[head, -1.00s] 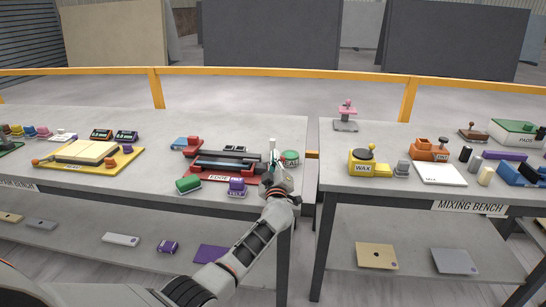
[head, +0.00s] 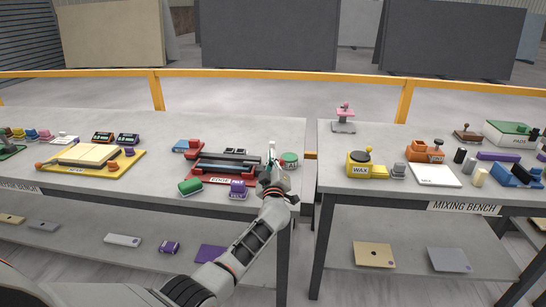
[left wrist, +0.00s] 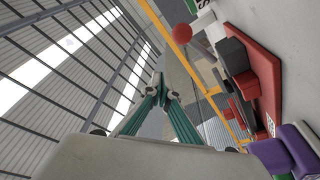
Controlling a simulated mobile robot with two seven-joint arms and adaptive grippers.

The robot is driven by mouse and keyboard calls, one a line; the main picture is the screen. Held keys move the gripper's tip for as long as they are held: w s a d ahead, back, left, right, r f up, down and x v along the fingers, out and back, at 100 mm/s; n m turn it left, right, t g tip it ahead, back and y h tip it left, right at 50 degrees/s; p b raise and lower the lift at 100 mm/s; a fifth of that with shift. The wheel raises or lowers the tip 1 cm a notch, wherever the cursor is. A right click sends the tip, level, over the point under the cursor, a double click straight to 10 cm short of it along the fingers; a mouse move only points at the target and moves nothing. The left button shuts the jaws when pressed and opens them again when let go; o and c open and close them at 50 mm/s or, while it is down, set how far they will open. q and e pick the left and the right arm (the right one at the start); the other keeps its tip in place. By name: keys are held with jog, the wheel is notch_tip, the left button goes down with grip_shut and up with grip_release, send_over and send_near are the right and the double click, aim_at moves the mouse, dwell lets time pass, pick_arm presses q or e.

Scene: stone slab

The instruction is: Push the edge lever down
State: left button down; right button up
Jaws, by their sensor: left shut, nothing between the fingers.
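The edge machine, a red base with dark grey bars and an EDGE label (head: 220,181), sits at the right end of the left bench. In the left wrist view its red base (left wrist: 266,75) is at the right. A red ball knob (left wrist: 181,33) on a pale arm shows there, apart from the fingers; it looks like the lever's end. In the head view I cannot pick out the lever, which my gripper may hide. My left gripper (head: 272,149) is shut and empty at the machine's right end, its teal fingers (left wrist: 164,84) meeting at the tips. My right gripper is not in view.
A green block (head: 190,186) and a purple block (head: 238,189) stand at the machine's front, and a green round item (head: 289,159) stands close right of my gripper. A gap separates this bench from the mixing bench (head: 400,190). A yellow rail (head: 220,71) runs behind.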

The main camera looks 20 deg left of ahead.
pick_arm(q)
jog(key=a+p+v, duration=0.1)
jog(key=v, duration=0.9)
jog(key=shift+s+r+p, duration=0.2)
jog(key=shift+s+p, duration=0.15)
jog(key=shift+s, duration=0.05)
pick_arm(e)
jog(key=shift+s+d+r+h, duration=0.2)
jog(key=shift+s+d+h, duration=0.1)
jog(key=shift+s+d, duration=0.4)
pick_arm(q)
jog(key=shift+f, duration=0.1)
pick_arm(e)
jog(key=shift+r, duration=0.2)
